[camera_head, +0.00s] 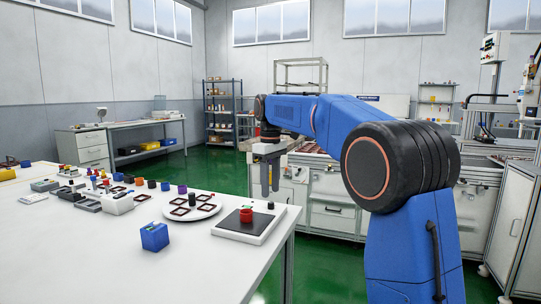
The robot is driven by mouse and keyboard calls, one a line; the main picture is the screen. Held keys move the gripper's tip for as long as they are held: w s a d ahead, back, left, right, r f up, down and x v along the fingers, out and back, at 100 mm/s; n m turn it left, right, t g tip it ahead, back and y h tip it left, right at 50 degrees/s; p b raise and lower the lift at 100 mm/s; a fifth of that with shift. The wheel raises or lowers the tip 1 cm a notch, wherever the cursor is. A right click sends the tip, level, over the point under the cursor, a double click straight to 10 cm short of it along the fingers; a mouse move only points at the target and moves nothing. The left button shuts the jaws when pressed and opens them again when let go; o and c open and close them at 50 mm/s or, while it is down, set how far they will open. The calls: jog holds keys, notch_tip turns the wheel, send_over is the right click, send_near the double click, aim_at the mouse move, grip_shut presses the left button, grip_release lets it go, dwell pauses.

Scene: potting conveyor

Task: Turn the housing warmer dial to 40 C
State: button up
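The housing warmer looks to be the flat white box with a dark top plate (240,229), near the right end of the white table. A red ring-shaped part (246,215) stands on its plate. A small black knob (270,205), which seems to be the dial, sits at its back right corner. Its scale marks and setting are too small to read. My gripper (270,194) points straight down just above the knob, and appears apart from it. The two fingers show a narrow gap with nothing seen between them.
A white round plate (209,211) with dark square frames is left of the warmer, and a blue box (154,237) stands in front. Several small coloured parts crowd the table farther left. The table's front (90,260) is bare. Shelves (221,100) stand at the back.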

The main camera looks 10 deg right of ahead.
aim_at(271, 203)
notch_tip(271, 203, up, 13)
dwell(0.4)
jog(key=shift+s+f, duration=0.1)
jog(key=s+d+f+m+t, duration=0.1)
jog(key=s+d+f, duration=0.15)
jog(key=s, duration=0.45)
jog(key=s+d+f+m+t, duration=0.1)
jog(key=s+f+m, duration=0.15)
jog(key=s, duration=0.45)
jog(key=s+d+f+m, duration=0.15)
jog(key=s+f, duration=0.25)
jog(key=s, duration=0.4)
jog(key=s+d+f+m+t, duration=0.2)
jog(key=s+f+m, duration=0.1)
jog(key=s+f, duration=1.8)
notch_tip(271, 203, down, 2)
jog(key=shift+d+f+t, duration=0.15)
jog(key=shift+d+t, duration=0.05)
jog(key=shift+t, duration=0.2)
